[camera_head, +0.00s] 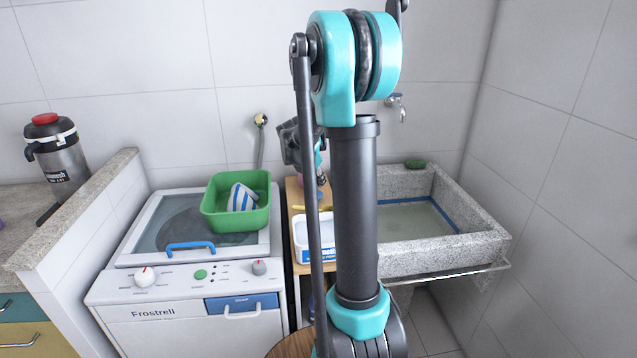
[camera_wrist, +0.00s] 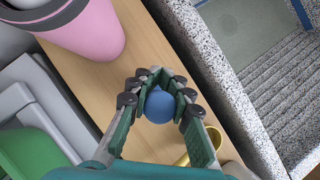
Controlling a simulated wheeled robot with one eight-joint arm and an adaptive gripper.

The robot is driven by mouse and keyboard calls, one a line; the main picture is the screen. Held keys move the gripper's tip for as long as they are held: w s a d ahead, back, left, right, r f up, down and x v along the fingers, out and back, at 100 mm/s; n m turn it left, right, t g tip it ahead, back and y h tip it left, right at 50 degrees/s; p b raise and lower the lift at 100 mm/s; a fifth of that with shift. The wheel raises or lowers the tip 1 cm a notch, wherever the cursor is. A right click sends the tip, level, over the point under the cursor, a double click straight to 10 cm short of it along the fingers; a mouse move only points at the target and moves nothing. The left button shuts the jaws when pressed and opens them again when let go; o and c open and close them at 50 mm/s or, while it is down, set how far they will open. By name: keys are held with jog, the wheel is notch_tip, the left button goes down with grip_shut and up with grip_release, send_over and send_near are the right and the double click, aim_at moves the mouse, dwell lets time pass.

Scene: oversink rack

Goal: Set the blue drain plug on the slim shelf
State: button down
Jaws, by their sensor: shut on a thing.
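The blue drain plug (camera_wrist: 159,106) shows as a round blue piece between my gripper's fingers in the wrist view. My gripper (camera_wrist: 160,92) is shut on it, with fingers on both sides. The slim shelf (camera_wrist: 92,88) is the pale wooden top beneath them; I cannot tell whether the plug touches it. In the head view the slim shelf (camera_head: 294,190) stands between the washing machine and the stone sink. There my arm hides part of the shelf, and I cannot make out the plug.
A pink container (camera_wrist: 90,28) and a brass-coloured object (camera_wrist: 212,138) stand on the shelf. A white tub (camera_head: 301,238) is at its front. The washing machine (camera_head: 135,290) carries a green basin (camera_head: 240,218) at left. The speckled sink (camera_head: 470,222) borders the shelf's right.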

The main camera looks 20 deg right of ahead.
jog(key=shift+f, duration=0.2)
jog(key=c, duration=1.9)
grip_release()
jog(key=shift+f, duration=0.1)
jog(key=o, duration=0.5)
jog(key=shift+o, duration=0.2)
jog(key=v, duration=1.2)
jog(key=shift+s, duration=0.1)
